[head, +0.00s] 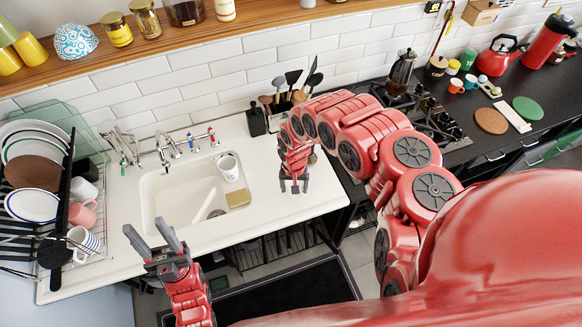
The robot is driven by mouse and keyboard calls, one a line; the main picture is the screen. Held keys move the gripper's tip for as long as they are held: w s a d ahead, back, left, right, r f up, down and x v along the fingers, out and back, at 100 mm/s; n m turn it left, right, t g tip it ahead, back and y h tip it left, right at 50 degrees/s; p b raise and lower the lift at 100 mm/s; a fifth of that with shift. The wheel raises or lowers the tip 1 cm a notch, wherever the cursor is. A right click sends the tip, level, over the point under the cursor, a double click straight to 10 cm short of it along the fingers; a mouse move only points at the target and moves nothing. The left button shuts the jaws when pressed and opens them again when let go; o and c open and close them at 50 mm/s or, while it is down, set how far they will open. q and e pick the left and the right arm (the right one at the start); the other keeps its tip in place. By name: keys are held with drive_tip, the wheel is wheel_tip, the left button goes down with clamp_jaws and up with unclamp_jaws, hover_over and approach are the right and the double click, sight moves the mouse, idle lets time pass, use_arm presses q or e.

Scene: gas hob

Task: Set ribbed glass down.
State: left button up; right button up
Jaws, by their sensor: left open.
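I cannot make out a ribbed glass for sure in the head view. A small greyish item (313,157) stands on the white counter (325,193) just right of my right wrist, partly hidden by it; I cannot tell what it is. My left gripper (147,231) is open and empty, in front of the counter's front edge, left of the sink's middle. My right gripper (293,186) points down over the counter, right of the sink. Its fingers look apart, with nothing seen between them.
The sink (177,197) holds a white patterned cup (229,167) and a yellowish sponge (238,198). A dish rack (94,237) with plates and mugs fills the left. Counter right of the sink is mostly clear.

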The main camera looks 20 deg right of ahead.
drive_tip(key=w+b, duration=0.3)
drive_tip(key=b, duration=0.1)
drive_tip(key=w+d+f+b, duration=0.1)
drive_tip(key=w+b, duration=0.3)
drive_tip(key=b, duration=0.1)
drive_tip(key=w+d+f+b, duration=0.1)
drive_tip(key=w+b, duration=0.3)
drive_tip(key=b, duration=0.1)
drive_tip(key=shift+d+f, duration=0.2)
drive_tip(key=shift+d, duration=0.05)
drive_tip(key=shift+w+d+r+b, duration=0.15)
drive_tip(key=shift+w+r+b, duration=0.2)
drive_tip(key=shift+b, duration=0.35)
wheel_tip(320, 180, down, 4)
drive_tip(key=shift+r+b, duration=0.15)
drive_tip(key=shift+b, duration=1)
drive_tip(key=shift+d+r, duration=0.1)
drive_tip(key=shift+s, duration=0.1)
drive_tip(key=o, duration=1.4)
drive_tip(key=shift+o, duration=0.2)
